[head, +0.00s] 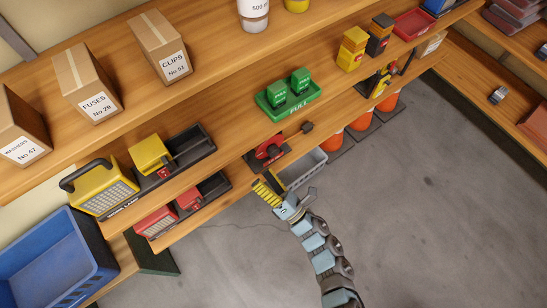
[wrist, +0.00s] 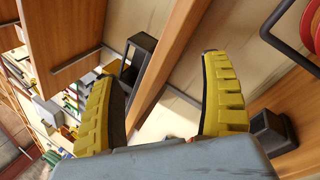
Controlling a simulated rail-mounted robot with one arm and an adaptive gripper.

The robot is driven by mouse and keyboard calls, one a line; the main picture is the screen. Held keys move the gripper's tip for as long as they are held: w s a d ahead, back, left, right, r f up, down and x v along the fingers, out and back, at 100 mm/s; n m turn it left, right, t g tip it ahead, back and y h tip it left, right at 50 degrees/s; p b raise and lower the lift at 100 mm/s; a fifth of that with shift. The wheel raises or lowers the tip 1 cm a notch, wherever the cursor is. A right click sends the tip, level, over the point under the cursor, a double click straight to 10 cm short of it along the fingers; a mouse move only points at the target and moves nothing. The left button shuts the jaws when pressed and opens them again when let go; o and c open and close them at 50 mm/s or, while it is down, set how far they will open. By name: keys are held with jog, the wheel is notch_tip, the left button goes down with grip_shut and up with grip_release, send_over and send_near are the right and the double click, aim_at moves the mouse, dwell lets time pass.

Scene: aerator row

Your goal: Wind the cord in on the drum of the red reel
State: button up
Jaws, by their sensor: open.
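The red reel (head: 268,150) sits on a dark base at the edge of the lower shelf in the head view. Its drum, crank and cord are too small to tell apart there. My gripper (head: 266,188) is just below and in front of the reel, apart from it. In the wrist view my gripper (wrist: 157,70) has its two yellow ribbed fingers spread wide with nothing between them. A red curved part (wrist: 311,28) and a dark bent rod show at the upper right, beyond the right finger; I cannot tell for sure that they belong to the reel.
A grey crate (head: 303,168) stands close right of my gripper. A green tray (head: 289,105) with green blocks is on the shelf above. A thin dark line, cord or crack, crosses the open floor (head: 230,255).

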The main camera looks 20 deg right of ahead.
jog(key=d+f+n+g+h+b, duration=0.15)
jog(key=d+f+n+b, duration=0.35)
jog(key=f, duration=0.6)
jog(key=n+g+h+b, duration=0.1)
jog(key=n+h+b, duration=0.2)
jog(key=b, duration=0.3)
send_near(276, 153)
jog(key=b+x, duration=0.1)
jog(key=x, duration=0.4)
jog(key=b+x, duration=0.2)
jog(key=x, duration=0.4)
jog(key=shift+w+a+r, duration=0.15)
jog(key=shift+a+r, duration=0.05)
jog(key=shift+r, duration=0.05)
jog(key=c, duration=1.2)
